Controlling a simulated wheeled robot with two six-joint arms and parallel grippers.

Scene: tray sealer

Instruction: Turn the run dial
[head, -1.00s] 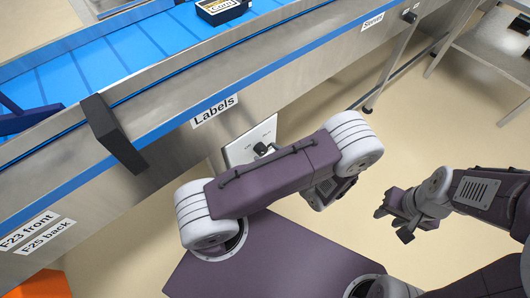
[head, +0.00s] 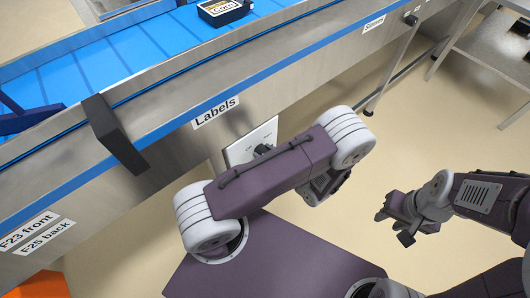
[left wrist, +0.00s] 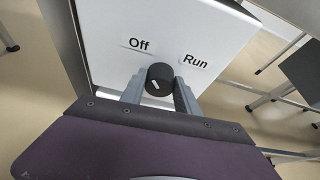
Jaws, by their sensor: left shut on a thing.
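The run dial (left wrist: 160,74) is a round black knob with a white mark, which shows on its lower left side in the left wrist view. It sits on a white panel (left wrist: 100,35) with "Off" printed at upper left and "Run" at upper right. My left gripper (left wrist: 157,90) is shut on the dial, one grey finger on each side. In the head view the panel (head: 240,152) is on the machine's side below "Labels", and my arm hides much of the left gripper. My right gripper (head: 393,224) is open and empty, away to the right.
The conveyor (head: 90,60) with a blue belt runs along the machine's top and carries a black tray (head: 225,14). A dark bracket (head: 115,135) juts from the machine's side. A metal table (head: 480,65) stands at far right. Bare floor lies between it and my arms.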

